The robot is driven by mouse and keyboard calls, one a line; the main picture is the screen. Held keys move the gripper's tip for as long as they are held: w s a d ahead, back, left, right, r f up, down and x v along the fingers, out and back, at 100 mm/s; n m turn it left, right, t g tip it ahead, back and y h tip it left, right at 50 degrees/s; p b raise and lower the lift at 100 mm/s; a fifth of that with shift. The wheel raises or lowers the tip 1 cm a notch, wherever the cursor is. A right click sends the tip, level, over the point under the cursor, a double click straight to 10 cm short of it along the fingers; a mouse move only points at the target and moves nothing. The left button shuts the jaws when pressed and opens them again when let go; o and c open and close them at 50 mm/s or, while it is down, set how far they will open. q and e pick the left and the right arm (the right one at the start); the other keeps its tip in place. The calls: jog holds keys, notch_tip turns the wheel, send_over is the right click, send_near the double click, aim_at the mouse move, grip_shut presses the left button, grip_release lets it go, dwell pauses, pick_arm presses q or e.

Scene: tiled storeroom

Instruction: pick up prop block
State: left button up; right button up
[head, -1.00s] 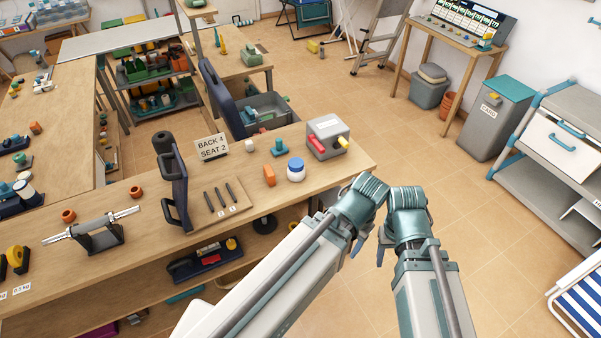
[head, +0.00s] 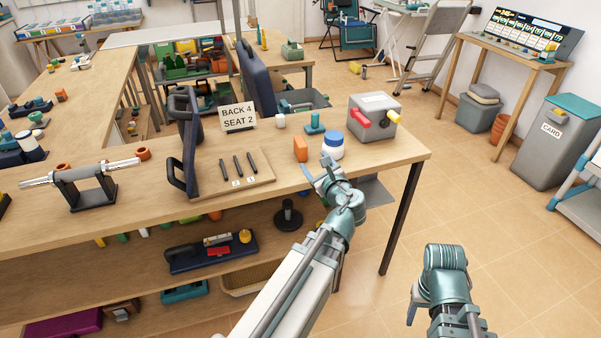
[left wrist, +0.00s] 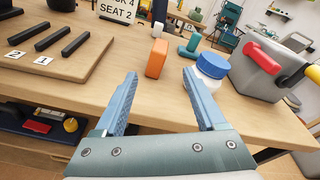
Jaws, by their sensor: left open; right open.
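An upright orange block (head: 301,149), the likeliest prop block, stands on the wooden bench between the board of black pins and a white jar with a blue lid (head: 332,145). It also shows in the left wrist view (left wrist: 156,58), just beyond and between the fingertips. My left gripper (head: 319,168) is open and empty above the bench's front edge, its fingers pointing toward the block and apart from it. In the left wrist view the right-hand finger overlaps the jar's outline. My right gripper (head: 413,306) hangs open over the floor, right of the bench; its fingers are partly hidden.
A grey box (head: 374,118) with red and yellow handles stands right of the jar. A teal piece (head: 314,123) and a small white block (head: 280,121) stand behind the orange block. A sign (head: 238,117) and pin board (head: 233,172) are left.

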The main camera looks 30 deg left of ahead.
aim_at(298, 137)
pick_arm(q)
jog(key=f+m+b, duration=0.1)
jog(key=w+a+f+m+t+b, duration=0.1)
jog(key=m, duration=0.1)
jog(key=shift+a+t+y+b, duration=0.25)
jog(key=shift+t+y+b, duration=0.05)
jog(key=shift+w+a+r+m+t+b, duration=0.15)
jog(key=shift+m+t+b, duration=0.3)
jog(key=shift+m, duration=0.65)
jog(key=shift+w+a, duration=0.3)
jog(key=shift+w, duration=0.1)
jog(key=x, duration=0.7)
jog(key=shift+w+a, duration=0.2)
jog(key=shift+a, duration=0.15)
pick_arm(e)
notch_tip(298, 137, down, 5)
jog(key=shift+f, duration=0.2)
pick_arm(q)
jog(key=x, duration=0.5)
jog(key=shift+s+a, duration=0.1)
jog(key=shift+a, duration=0.25)
jog(key=shift+s+r, duration=0.1)
grip_shut()
